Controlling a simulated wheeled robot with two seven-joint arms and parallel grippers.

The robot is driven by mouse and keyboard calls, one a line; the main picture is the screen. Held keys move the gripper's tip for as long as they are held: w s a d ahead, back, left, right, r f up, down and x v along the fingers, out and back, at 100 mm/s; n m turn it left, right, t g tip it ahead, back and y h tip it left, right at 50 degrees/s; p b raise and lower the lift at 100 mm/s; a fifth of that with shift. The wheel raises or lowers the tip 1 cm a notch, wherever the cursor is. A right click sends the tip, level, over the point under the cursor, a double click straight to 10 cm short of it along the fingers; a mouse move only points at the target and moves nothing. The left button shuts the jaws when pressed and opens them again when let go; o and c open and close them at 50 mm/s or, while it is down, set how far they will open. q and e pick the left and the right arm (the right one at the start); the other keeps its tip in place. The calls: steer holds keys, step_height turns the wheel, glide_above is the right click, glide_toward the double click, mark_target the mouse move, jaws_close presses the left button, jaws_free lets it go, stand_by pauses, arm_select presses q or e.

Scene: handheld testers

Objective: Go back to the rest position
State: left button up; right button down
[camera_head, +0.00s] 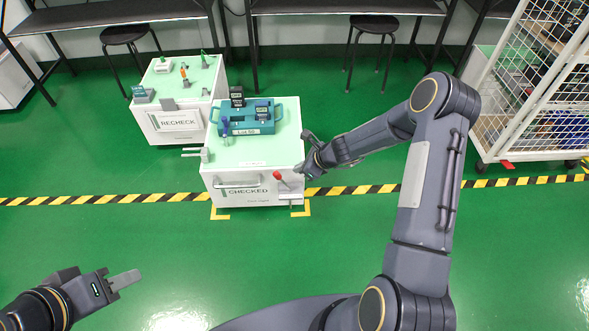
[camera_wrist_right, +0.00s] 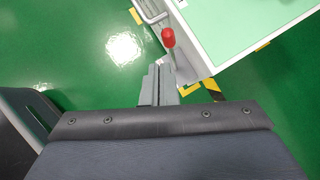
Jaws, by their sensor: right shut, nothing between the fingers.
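My right gripper (camera_head: 299,169) is shut and empty at the right front corner of the white cart marked CHECKED (camera_head: 247,193). In the right wrist view its grey fingers (camera_wrist_right: 161,72) point toward a red knob (camera_wrist_right: 168,37) at the cart's edge. That red knob (camera_head: 277,175) shows just left of the gripper in the head view; whether they touch I cannot tell. My left gripper (camera_head: 124,281) is over bare floor at the lower left, holding nothing that I can see. Its fingers look like one slab, so the gap between them is hidden.
A teal case (camera_head: 237,128) with handheld testers (camera_head: 262,110) stands on the CHECKED cart. The RECHECK cart (camera_head: 178,122) is behind it to the left. A white wire cage (camera_head: 530,90) stands at the right. Stools and dark tables line the back. The green floor in front is clear.

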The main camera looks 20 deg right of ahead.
steer(key=shift+s+d+r, duration=0.2)
steer(key=shift+s+r, duration=0.1)
steer(key=shift+r, duration=0.3)
steer(key=s+a+r+n, duration=0.1)
steer(key=s+r+n, duration=0.45)
steer(key=r, duration=0.55)
steer(key=s+a+r+n, duration=0.1)
steer(key=s+r+n, duration=0.5)
steer(key=r, duration=0.5)
steer(key=s+r+n+h, duration=0.1)
steer(key=s+r+n, duration=0.2)
steer(key=s+n, duration=0.6)
steer(key=s+r+n+h, duration=0.15)
steer(key=s+n, duration=0.25)
steer(key=s, duration=0.8)
step_height(320, 180, up, 25)
steer(key=p, duration=2.4)
steer(key=shift+d+y+p, duration=0.25)
steer(key=shift+y+p, duration=0.05)
steer(key=shift+y, duration=0.05)
